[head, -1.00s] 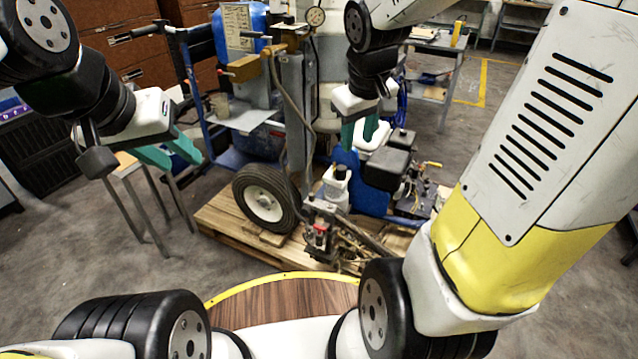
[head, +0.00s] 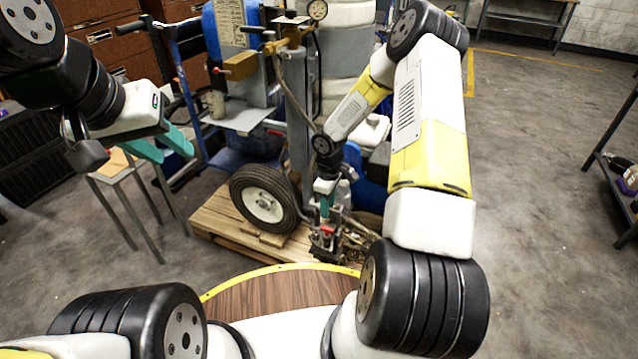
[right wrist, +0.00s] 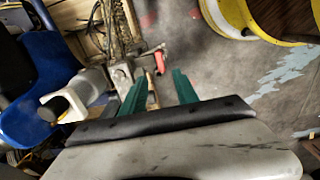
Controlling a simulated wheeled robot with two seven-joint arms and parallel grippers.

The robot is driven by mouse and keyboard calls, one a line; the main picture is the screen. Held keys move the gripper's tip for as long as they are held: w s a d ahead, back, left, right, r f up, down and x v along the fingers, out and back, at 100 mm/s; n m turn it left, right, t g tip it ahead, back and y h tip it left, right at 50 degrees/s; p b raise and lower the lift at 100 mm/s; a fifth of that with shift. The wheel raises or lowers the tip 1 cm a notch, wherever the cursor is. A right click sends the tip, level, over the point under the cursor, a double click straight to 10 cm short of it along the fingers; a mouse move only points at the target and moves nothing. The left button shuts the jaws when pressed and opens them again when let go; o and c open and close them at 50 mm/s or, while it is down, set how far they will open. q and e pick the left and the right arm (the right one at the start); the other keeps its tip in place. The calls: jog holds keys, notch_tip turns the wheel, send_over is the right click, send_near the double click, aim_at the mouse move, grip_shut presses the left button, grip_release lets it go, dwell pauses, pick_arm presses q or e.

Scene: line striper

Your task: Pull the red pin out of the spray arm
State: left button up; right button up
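The red pin (head: 327,230) sits at the low front of the line striper, on the metal spray arm (head: 322,247). In the right wrist view its red handle (right wrist: 158,56) shows beside a grey metal block of the arm (right wrist: 122,74). My right gripper (head: 326,212) points down just above the pin. In the right wrist view its green fingers (right wrist: 160,75) are apart, with the red handle beyond the tips, roughly between them; I see no contact. My left gripper (head: 163,146) is open and empty at the left, away from the machine.
The striper stands on a wooden pallet (head: 217,215), with a black wheel (head: 263,199) left of the spray arm. Hoses and cables lie right of the arm. A small stool (head: 118,163) stands at the left. The floor at right is clear before a shelf (head: 610,165).

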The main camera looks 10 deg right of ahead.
aim_at(328, 228)
jog(key=shift+f, duration=4.85)
jog(key=shift+d, duration=0.1)
grip_shut()
